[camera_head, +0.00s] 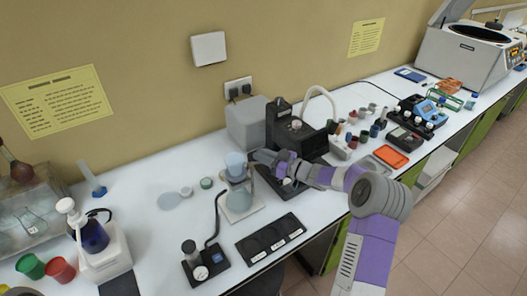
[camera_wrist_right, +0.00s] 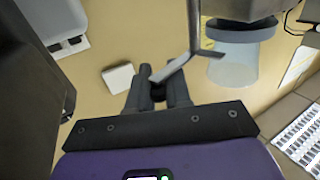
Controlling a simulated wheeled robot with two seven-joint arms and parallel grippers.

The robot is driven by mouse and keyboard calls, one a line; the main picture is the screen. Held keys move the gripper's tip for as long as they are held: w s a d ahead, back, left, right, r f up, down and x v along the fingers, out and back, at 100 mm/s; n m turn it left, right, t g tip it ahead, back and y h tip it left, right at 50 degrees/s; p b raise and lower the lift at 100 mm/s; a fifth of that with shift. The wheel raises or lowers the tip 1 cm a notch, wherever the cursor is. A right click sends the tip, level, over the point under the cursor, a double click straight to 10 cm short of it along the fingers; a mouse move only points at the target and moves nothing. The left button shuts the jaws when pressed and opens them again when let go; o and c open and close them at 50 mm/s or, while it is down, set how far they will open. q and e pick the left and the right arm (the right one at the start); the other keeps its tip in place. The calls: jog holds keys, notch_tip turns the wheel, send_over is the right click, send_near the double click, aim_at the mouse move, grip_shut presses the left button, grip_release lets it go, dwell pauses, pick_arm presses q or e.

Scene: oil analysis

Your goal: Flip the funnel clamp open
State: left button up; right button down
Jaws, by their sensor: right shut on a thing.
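The funnel (camera_head: 236,160) is a pale, see-through cup above a glass flask (camera_head: 240,202) near the middle of the bench. In the right wrist view, a clear cylinder with a dark rim (camera_wrist_right: 235,62) stands at upper right. The clamp shows there as a grey angled metal piece (camera_wrist_right: 193,45) beside the cylinder, its lower end reaching the fingers. My right gripper (camera_head: 255,157) is close to the right of the funnel. Its fingers (camera_wrist_right: 157,88) are nearly together on the clamp; the exact contact is partly hidden.
A dark pump unit (camera_head: 300,125) with a white hose stands just behind my right arm. A black tray (camera_head: 270,240) and a gauge stand (camera_head: 205,262) lie in front. A white bottle stand (camera_head: 105,255) is at left. Free bench lies left of the flask.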

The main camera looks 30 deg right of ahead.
jog(key=shift+r, duration=0.25)
jog(key=c, duration=1.2)
grip_release()
jog(key=shift+w, duration=0.1)
jog(key=shift+o, duration=0.5)
jog(key=shift+f, duration=0.1)
jog(key=v, duration=0.7)
jog(key=shift+s+d, duration=0.15)
jog(key=shift+s, duration=0.15)
